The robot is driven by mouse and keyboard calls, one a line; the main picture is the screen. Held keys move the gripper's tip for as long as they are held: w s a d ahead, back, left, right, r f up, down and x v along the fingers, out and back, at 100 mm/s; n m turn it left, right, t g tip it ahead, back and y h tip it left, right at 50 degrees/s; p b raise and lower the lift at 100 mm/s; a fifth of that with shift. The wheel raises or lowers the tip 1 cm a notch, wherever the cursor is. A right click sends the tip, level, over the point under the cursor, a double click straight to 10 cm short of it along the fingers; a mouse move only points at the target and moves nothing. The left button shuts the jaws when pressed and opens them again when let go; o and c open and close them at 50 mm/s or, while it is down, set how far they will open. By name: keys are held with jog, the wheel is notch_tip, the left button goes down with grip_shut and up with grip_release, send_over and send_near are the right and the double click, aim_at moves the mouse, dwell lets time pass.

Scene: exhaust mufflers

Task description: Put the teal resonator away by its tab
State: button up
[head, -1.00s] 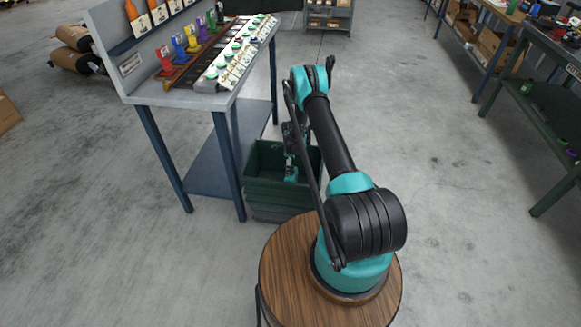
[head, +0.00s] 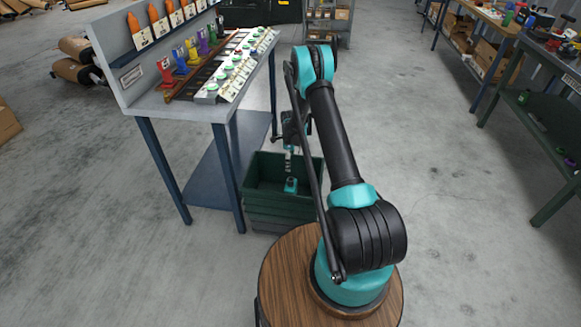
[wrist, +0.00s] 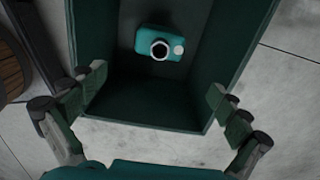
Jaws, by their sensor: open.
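The teal resonator (head: 291,186) is inside the dark green bin (head: 283,213) beside the workbench. In the wrist view the resonator (wrist: 160,44) shows as a teal block with a pale ring and a small white disc, near the top of the picture. It appears to rest in the bin (wrist: 128,112), clear of the bin's side walls. I cannot make out its tab. My gripper (wrist: 158,100) is open and empty, its two fingers spread wide above the bin, apart from the resonator. In the head view my gripper is small and partly hidden by my arm.
A grey workbench (head: 170,107) with blue legs stands left of the bin, carrying coloured parts, a labelled rack and orange pieces on its back panel. Shelving (head: 327,20) stands at the back, and a green-legged bench (head: 545,120) at the right. The concrete floor right of the bin is clear.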

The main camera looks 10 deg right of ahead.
jog(key=s+d+r+n+t, duration=0.1)
jog(key=s+r+n, duration=0.5)
jog(key=r, duration=0.7)
jog(key=s+d+r+n+t, duration=0.1)
jog(key=s+r+n, duration=0.3)
jog(key=s+r, duration=0.7)
jog(key=s+r+n, duration=0.2)
jog(key=s+n, duration=0.2)
jog(key=s, duration=0.4)
jog(key=s+d+r+n+t, duration=0.1)
jog(key=s+r+n, duration=0.2)
jog(key=s, duration=0.5)
jog(key=s+d+r+n+t, duration=0.1)
jog(key=s+r+n, duration=0.2)
jog(key=s, duration=0.5)
jog(key=shift+s+r+n, duration=0.2)
jog(key=shift+s+n, duration=0.15)
jog(key=shift+n, duration=0.45)
